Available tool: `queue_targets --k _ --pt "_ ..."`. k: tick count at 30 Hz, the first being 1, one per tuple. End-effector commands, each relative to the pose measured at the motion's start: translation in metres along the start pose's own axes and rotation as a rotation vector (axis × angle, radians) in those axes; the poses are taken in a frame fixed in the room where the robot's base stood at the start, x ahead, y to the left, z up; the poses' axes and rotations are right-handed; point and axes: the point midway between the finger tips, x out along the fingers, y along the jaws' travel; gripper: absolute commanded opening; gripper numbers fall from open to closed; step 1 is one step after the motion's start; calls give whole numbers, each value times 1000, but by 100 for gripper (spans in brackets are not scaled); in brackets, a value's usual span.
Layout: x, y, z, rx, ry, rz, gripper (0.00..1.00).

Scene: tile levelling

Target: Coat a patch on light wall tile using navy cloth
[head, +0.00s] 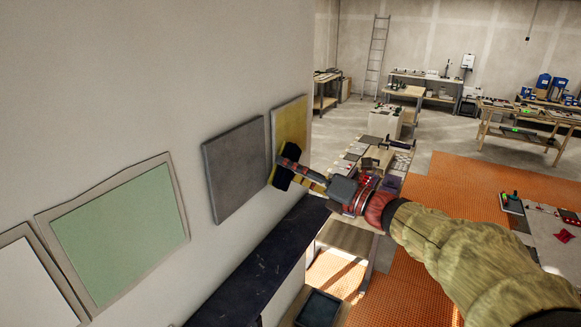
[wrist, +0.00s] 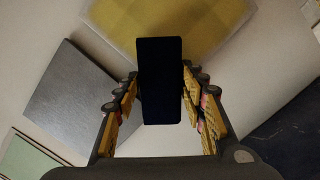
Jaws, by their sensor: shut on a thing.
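My gripper (head: 297,172) is shut on a dark navy, nearly black piece, the navy cloth (wrist: 160,80), which looks like a flat rectangular pad in the wrist view. The cloth is in front of the lower edge of a yellow wall panel (head: 291,122), near the right edge of a grey panel (head: 236,170). I cannot tell whether it touches the wall. The lightest tile is a white one (head: 30,285) at the far left, cut off by the picture edge. A pale green tile (head: 120,235) with a beige border hangs between the white and grey ones. No distinct coated patch shows.
A dark shelf (head: 262,262) runs along the wall below the panels. A dark tray (head: 318,308) is lower down. A bench (head: 375,160) with samples stands beyond my gripper. Orange flooring (head: 470,180) lies to the right. The wall in front of the tiles is clear.

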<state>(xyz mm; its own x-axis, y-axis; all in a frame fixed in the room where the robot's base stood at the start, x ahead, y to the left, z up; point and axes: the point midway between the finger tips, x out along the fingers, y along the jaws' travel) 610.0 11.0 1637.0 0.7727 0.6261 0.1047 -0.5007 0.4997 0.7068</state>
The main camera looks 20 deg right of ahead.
Motion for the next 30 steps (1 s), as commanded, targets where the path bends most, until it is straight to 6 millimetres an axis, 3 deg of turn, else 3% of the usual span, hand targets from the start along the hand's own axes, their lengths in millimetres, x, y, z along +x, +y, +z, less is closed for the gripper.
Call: queue_targets --k 15,30 --pt "-47 0 9 0 -4 -3 21" --pt "-54 0 9 0 -2 -1 21"
